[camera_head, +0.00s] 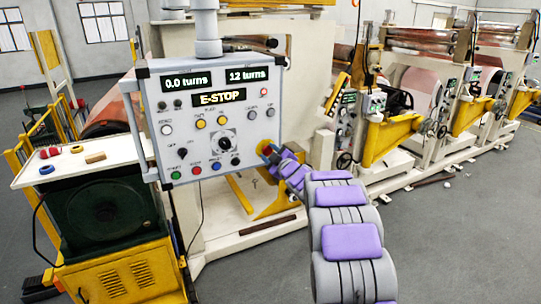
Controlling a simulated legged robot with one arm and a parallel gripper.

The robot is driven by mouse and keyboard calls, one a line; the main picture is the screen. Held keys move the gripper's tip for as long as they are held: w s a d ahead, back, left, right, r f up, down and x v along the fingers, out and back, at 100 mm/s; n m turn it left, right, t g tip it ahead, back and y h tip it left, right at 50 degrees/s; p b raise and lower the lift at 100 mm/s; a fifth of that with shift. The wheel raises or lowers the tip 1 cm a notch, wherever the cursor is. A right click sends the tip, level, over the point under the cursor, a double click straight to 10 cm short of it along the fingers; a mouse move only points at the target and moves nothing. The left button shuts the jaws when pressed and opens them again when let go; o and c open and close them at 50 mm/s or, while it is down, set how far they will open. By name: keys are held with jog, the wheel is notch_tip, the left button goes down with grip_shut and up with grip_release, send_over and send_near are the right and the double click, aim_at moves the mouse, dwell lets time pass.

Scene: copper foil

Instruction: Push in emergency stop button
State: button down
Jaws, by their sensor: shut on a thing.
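The grey control panel (225,155) hangs from a post at left centre. Its lit displays read "0.0 turns", "12 turns" and "E-STOP" (218,97). Small red buttons show at the upper right (264,91) and in the bottom row (196,170); I cannot tell whether either is the emergency stop button. My purple and grey arm reaches up from the lower right to the panel's lower right edge. My gripper (267,151) is there, small and partly hidden by my arm, shut on a yellow-orange part (263,146). The jaws and any red cap there are unclear.
A white-topped bench (110,146) with small rings and a block stands at left above a yellow-and-green machine (110,235). Roller machines with yellow arms (392,138) line the back right. The grey floor is mostly clear at the lower right.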

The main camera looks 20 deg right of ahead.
jog(key=shift+f, duration=0.45)
jog(key=shift+w+d+r, duration=0.1)
jog(key=shift+w+d, duration=0.15)
jog(key=c, duration=1)
grip_release()
jog(key=o, duration=0.4)
jog(key=shift+w+d+f, duration=0.15)
jog(key=shift+w+f, duration=0.2)
jog(key=shift+w, duration=0.15)
jog(key=shift+c, duration=0.2)
jog(key=shift+o, duration=0.3)
jog(key=shift+r, duration=0.1)
jog(key=shift+s+r, duration=0.2)
jog(key=shift+r, duration=0.05)
jog(key=shift+s, duration=0.2)
jog(key=s+d, duration=0.1)
jog(key=s, duration=1.5)
jog(key=shift+s+d+b, duration=0.3)
jog(key=shift+s+b, duration=0.1)
jog(key=shift+b, duration=0.05)
